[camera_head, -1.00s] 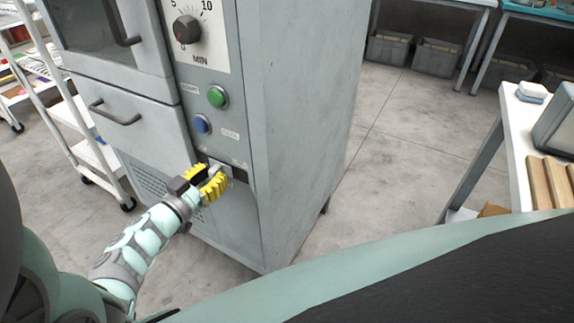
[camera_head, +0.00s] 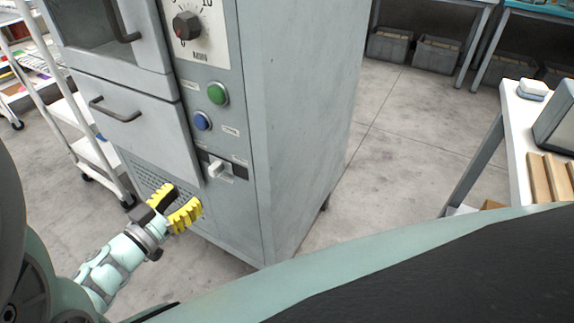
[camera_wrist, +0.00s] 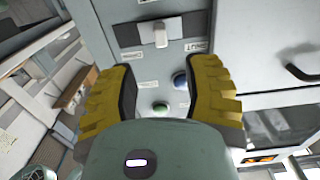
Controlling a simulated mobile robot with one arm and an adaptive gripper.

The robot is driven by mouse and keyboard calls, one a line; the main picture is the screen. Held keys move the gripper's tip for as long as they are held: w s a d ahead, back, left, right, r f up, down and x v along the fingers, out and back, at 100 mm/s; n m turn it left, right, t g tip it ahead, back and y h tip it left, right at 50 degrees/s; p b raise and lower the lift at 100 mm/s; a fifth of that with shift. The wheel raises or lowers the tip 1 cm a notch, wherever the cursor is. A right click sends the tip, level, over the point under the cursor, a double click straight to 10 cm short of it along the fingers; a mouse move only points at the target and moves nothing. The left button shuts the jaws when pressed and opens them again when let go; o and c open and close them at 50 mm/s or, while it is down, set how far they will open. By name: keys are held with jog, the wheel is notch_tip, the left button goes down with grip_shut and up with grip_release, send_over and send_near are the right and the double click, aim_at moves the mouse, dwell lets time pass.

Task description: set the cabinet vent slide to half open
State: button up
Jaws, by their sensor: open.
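The vent slide is a small white tab (camera_head: 214,169) on a dark slot (camera_head: 228,170) low on the front of the grey cabinet (camera_head: 290,130). The tab sits near the middle of the slot, slightly left in the head view. In the wrist view the tab (camera_wrist: 160,36) stands out from the dark plate, ahead of my fingers. My gripper (camera_head: 180,208), with yellow ribbed fingers, is open and empty, below and left of the tab and apart from it. It also shows in the wrist view (camera_wrist: 158,88).
Above the slot are a blue button (camera_head: 202,122), a green button (camera_head: 217,94) and a dial (camera_head: 187,26). A drawer handle (camera_head: 114,112) juts out at left. A white trolley (camera_head: 92,150) stands left; a white table (camera_head: 525,115) is at right. Floor between is clear.

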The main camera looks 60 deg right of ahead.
jog(key=a, duration=0.3)
jog(key=shift+s, duration=0.1)
dwell(0.3)
